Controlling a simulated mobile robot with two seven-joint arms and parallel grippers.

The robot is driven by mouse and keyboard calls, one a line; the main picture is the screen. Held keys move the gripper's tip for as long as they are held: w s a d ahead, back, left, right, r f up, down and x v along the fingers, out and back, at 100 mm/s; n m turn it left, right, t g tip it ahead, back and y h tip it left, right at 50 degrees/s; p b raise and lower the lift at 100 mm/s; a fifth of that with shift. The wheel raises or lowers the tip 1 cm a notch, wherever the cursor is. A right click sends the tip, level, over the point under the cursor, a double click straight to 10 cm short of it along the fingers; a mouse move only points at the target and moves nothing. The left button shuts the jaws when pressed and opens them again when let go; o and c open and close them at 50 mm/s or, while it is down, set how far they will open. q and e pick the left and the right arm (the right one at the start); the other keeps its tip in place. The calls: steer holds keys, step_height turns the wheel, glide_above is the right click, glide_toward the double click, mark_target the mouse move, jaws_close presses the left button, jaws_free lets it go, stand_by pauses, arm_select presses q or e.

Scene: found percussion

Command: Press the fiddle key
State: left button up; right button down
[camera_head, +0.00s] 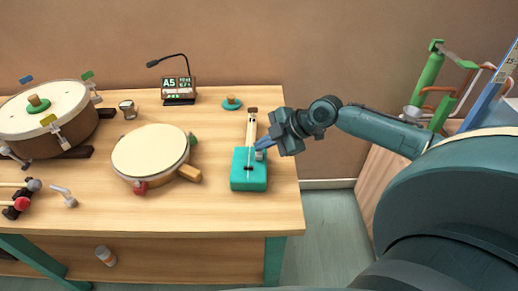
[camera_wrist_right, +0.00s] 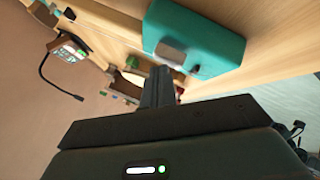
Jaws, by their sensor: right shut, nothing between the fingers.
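The fiddle is a teal box (camera_head: 249,180) with a pale neck (camera_head: 251,128), lying near the table's right end. In the right wrist view the teal box (camera_wrist_right: 200,30) is at the top. A small grey piece (camera_head: 260,154), which looks like the key, sits at the box's upper right; it also seems to show in the wrist view (camera_wrist_right: 171,53). My right gripper (camera_head: 262,144) is shut and empty, its tips at the upper right of the box beside the grey piece. I cannot tell whether they touch it. In the wrist view its fingers (camera_wrist_right: 157,88) point toward the box. My left gripper is not in view.
A round drum (camera_head: 150,152) with a wooden handle lies left of the fiddle. A large drum (camera_head: 45,110), a display with a lamp (camera_head: 178,88) and a teal disc (camera_head: 231,103) stand farther back. Table front is clear near the fiddle.

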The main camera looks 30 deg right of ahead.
steer(key=shift+r+p, duration=0.3)
steer(key=shift+r, duration=0.35)
step_height(320, 180, up, 5)
steer(key=p, duration=0.4)
stand_by(1.0)
stand_by(1.7)
